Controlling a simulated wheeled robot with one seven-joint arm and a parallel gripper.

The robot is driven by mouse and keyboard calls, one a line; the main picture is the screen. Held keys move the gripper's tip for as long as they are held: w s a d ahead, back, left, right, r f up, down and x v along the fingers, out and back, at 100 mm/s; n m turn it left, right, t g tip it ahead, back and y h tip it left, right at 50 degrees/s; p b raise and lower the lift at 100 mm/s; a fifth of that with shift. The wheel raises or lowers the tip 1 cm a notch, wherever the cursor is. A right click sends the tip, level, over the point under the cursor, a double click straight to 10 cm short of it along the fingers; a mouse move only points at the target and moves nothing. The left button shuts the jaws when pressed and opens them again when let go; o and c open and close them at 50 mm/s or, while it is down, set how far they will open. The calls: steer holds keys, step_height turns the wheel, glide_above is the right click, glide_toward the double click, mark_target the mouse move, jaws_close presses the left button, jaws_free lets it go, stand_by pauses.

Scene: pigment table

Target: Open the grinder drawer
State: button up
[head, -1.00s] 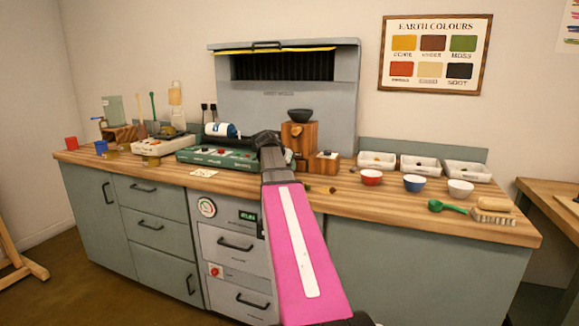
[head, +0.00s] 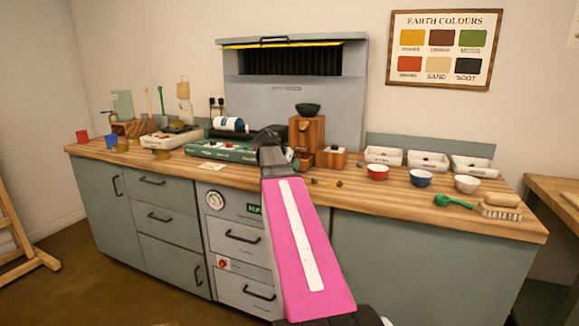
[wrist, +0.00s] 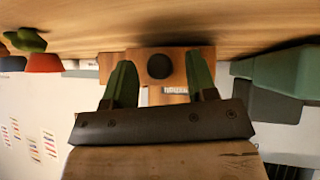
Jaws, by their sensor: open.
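The grinder (head: 306,133) is a tall wooden box with a black bowl on top, standing on the counter behind the end of my arm. I cannot tell how far the knob is in depth. In the head view my arm hides the fingers and the lower front of the grinder.
A small wooden box (head: 331,157) stands right of the grinder. A green device (head: 222,151) stands to its left. Red (head: 377,173), blue (head: 420,179) and white bowls, a green scoop (head: 452,202) and a brush (head: 499,212) lie to the right. The counter's front strip (head: 400,206) is mostly clear.

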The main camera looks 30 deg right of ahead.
steer(key=v, duration=1)
steer(key=shift+a+r, duration=0.25)
steer(key=shift+s, duration=0.15)
